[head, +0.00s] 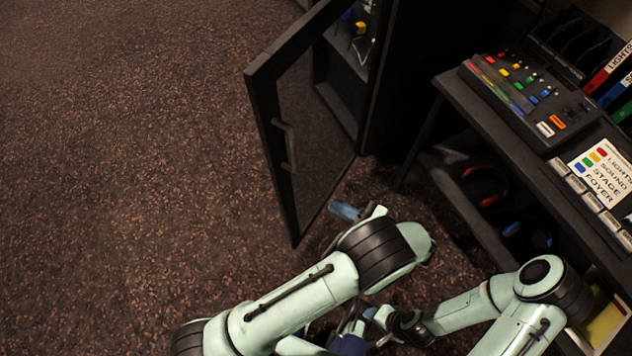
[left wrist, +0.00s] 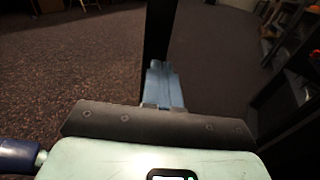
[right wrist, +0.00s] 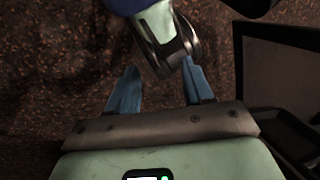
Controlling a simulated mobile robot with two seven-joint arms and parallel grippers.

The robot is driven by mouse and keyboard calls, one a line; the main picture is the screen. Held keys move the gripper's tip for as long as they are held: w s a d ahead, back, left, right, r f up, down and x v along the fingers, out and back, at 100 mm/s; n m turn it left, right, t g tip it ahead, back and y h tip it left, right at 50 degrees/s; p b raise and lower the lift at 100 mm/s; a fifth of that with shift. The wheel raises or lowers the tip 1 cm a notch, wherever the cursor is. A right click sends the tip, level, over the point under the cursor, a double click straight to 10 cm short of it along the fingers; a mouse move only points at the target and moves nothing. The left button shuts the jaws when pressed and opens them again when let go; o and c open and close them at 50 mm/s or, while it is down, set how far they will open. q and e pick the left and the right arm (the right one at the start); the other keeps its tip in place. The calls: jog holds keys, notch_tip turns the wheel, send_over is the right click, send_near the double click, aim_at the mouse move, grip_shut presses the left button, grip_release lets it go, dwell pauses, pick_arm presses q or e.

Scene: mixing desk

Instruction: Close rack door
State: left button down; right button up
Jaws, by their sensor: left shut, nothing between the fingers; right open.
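The rack door (head: 270,110) is a dark frame with a see-through panel and stands swung wide open from the black rack (head: 410,80). Its handle (head: 285,145) is on the side away from the rack. My left gripper (head: 343,211) is shut and empty, low beside the door's bottom edge, on the right of the door in the head view. In the left wrist view, its blue fingers (left wrist: 163,87) point at a dark upright bar; contact cannot be told. My right gripper (right wrist: 157,88) is open and empty above the carpet, with part of my left arm close ahead.
A desk with a mixing console (head: 525,85) stands at the right. Red headphones (head: 485,185) lie on its lower shelf. The carpet (head: 130,150) left of the door is clear. My two arms are close together at the bottom.

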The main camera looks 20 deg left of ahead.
pick_arm(q)
jog(key=d+r, duration=0.1)
jog(key=b, duration=0.1)
send_near(288, 173)
jog(key=shift+t+y, duration=0.3)
jog(key=shift+t, duration=0.1)
jog(key=a, duration=0.4)
jog(key=a+f, duration=0.1)
jog(key=a, duration=0.1)
jog(key=shift+w+a, duration=0.4)
